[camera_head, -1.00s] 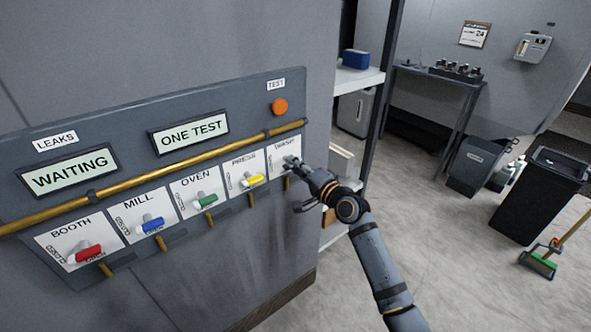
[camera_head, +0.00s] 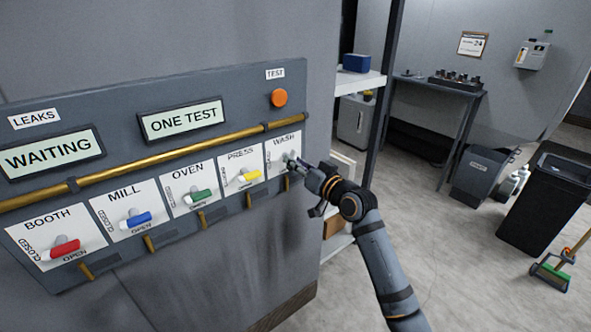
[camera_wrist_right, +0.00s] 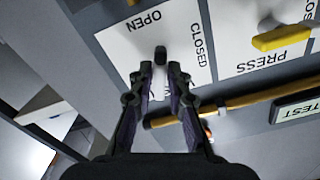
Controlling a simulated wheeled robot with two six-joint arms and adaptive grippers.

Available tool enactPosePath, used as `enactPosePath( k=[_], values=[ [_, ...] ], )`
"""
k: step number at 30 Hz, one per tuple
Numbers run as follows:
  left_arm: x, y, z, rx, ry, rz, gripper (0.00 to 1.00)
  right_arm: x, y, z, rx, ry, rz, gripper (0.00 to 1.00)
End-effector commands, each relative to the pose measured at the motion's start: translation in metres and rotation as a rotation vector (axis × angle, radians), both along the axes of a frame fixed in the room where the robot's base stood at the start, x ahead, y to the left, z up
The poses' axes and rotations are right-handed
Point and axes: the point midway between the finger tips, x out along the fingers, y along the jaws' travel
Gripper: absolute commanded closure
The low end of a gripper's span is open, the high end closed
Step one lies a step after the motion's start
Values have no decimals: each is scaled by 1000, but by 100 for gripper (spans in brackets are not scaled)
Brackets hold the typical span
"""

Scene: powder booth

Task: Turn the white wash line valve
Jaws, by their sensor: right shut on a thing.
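The WASH valve plate (camera_head: 276,148) is the rightmost of the white plates on the grey wall panel. My right gripper (camera_head: 295,163) is at this plate, its arm coming up from the lower right. In the right wrist view, the fingers (camera_wrist_right: 158,92) are shut on the white wash valve handle (camera_wrist_right: 158,82), seen as a pale strip between them. A dark rounded piece (camera_wrist_right: 160,55) shows just past the fingertips, with OPEN and CLOSED lettered on the plate. The fingers hide most of the handle, so its angle is unclear. My left gripper is out of view.
The yellow PRESS handle (camera_head: 249,176) is the nearest neighbour, left of the wash valve. A brass pipe (camera_head: 180,157) runs above the plates. The display reads WAITING (camera_head: 50,151). A shelf rack (camera_head: 358,82) stands right of the panel.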

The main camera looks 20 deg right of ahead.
Motion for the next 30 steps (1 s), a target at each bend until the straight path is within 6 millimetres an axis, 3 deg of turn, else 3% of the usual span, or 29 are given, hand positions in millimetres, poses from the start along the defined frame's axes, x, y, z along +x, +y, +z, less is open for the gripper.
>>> enactPosePath(
  k=[15, 30],
  values=[
    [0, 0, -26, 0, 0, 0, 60, 0, 0, -3, -315, -111, 1, 100],
    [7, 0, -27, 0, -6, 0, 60, 0, 0, -1, -380, -134, 1, 100]
  ],
)
